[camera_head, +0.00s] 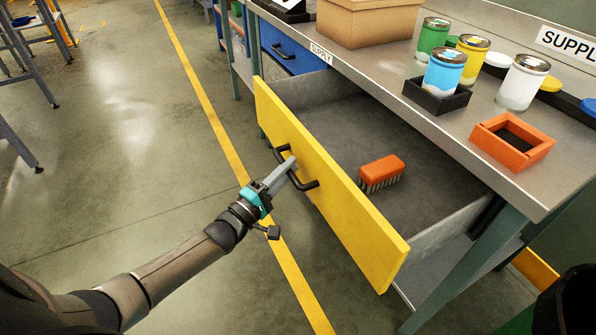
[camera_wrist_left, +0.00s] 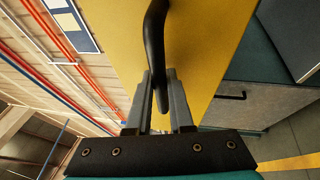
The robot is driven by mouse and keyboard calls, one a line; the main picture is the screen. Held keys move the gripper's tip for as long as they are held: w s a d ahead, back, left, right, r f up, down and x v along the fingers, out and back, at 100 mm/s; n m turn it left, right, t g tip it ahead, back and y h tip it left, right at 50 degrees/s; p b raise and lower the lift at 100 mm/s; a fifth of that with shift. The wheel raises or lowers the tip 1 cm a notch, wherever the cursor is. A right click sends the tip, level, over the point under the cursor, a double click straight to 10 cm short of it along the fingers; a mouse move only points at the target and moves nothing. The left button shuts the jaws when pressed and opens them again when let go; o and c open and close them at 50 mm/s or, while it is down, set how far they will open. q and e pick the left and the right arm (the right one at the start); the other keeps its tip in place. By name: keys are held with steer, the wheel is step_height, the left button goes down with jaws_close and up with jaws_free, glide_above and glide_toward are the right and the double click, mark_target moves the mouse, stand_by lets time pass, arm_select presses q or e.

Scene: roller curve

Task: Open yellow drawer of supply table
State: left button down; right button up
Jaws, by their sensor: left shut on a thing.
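The yellow drawer (camera_head: 327,176) of the supply table (camera_head: 396,72) is pulled out, and its grey inside shows. Its black handle (camera_head: 306,185) is on the yellow front. My left gripper (camera_head: 287,168) is shut on this handle. In the left wrist view the black handle (camera_wrist_left: 154,45) passes between the two fingers of the gripper (camera_wrist_left: 163,100), in front of the yellow panel (camera_wrist_left: 200,60). An orange brush (camera_head: 382,171) with dark bristles lies inside the drawer. My right gripper does not show.
A blue drawer (camera_head: 290,50) is further back. On the tabletop stand a cardboard box (camera_head: 366,20), several jars such as the blue one (camera_head: 444,70), and an orange square frame (camera_head: 512,141). The floor left of the drawer is clear, with a yellow line (camera_head: 205,95).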

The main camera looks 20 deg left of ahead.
arm_select(q)
steer(key=shift+s+a, duration=0.8)
steer(key=shift+s, duration=0.3)
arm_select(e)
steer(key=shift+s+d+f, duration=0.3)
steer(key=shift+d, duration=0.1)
arm_select(q)
steer(key=c, duration=1.2)
jaws_free()
steer(key=shift+c, duration=0.2)
steer(key=o, duration=0.4)
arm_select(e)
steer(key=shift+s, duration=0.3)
arm_select(q)
steer(key=shift+o, duration=0.2)
steer(key=p+v, duration=0.2)
steer(key=v, duration=1.3)
steer(key=shift+p, duration=0.4)
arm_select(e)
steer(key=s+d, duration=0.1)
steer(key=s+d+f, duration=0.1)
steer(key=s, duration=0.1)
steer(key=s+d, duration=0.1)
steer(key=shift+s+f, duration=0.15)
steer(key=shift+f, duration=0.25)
